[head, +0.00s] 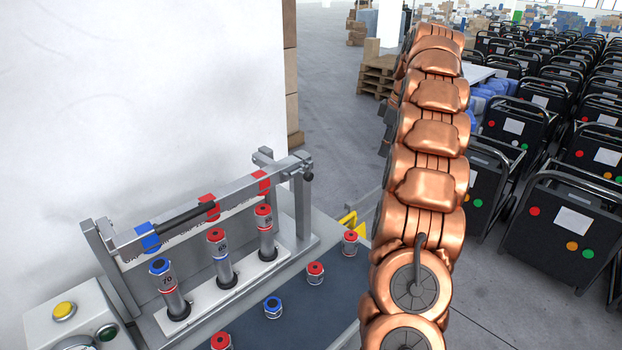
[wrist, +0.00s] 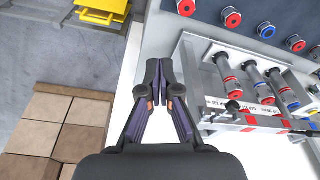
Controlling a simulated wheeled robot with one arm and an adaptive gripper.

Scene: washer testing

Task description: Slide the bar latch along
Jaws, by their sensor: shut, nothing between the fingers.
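The bar latch (head: 185,215) is a grey bar with a black grip, lying across the top of a metal frame on the bench, with red and blue blocks along it. A dark knob (head: 308,175) shows at its right end. In the wrist view the knob (wrist: 232,106) and the bar end are right of my gripper (wrist: 165,78). My gripper is shut and empty, its fingertips apart from the frame and the knob. In the head view my copper arm rises right of the bench, and the gripper itself is not seen.
Red and blue capped cylinders (head: 219,256) stand upright in a white rack under the bar. Several capped fittings (head: 315,273) sit on the bench top. A button box (head: 68,315) is at front left. Cardboard boxes (wrist: 70,125) and a yellow piece (wrist: 100,14) show left of the gripper.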

